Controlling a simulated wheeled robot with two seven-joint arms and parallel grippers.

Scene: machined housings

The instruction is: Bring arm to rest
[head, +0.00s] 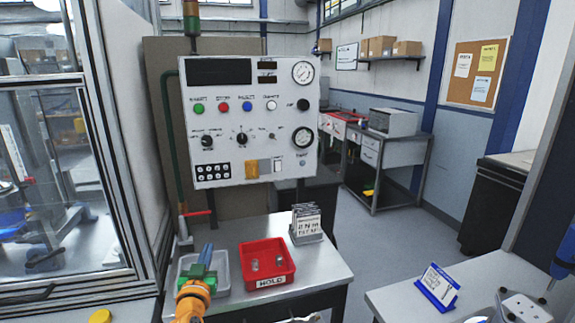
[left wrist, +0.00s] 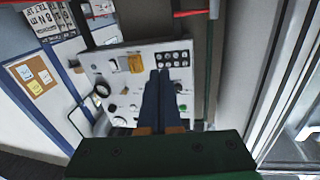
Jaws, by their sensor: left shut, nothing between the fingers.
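My left arm comes in from the bottom of the head view, orange and green. Its left gripper (head: 207,248) has blue fingers held together, with nothing between them. It appears in front of the grey tray (head: 222,270), left of the red bin; its height above the bench is hard to tell. In the left wrist view the shut fingers (left wrist: 158,75) point toward the control panel (left wrist: 125,70), which shows upside down there. The panel also shows in the head view (head: 230,125).
The red HOLD bin (head: 260,277) holds small metal parts. A card stand (head: 307,222) sits behind it on the bench (head: 325,262). A blue-framed sign (head: 437,285) stands on the right table (head: 395,301). A glazed machine enclosure (head: 62,170) is close on the left. Open floor lies beyond.

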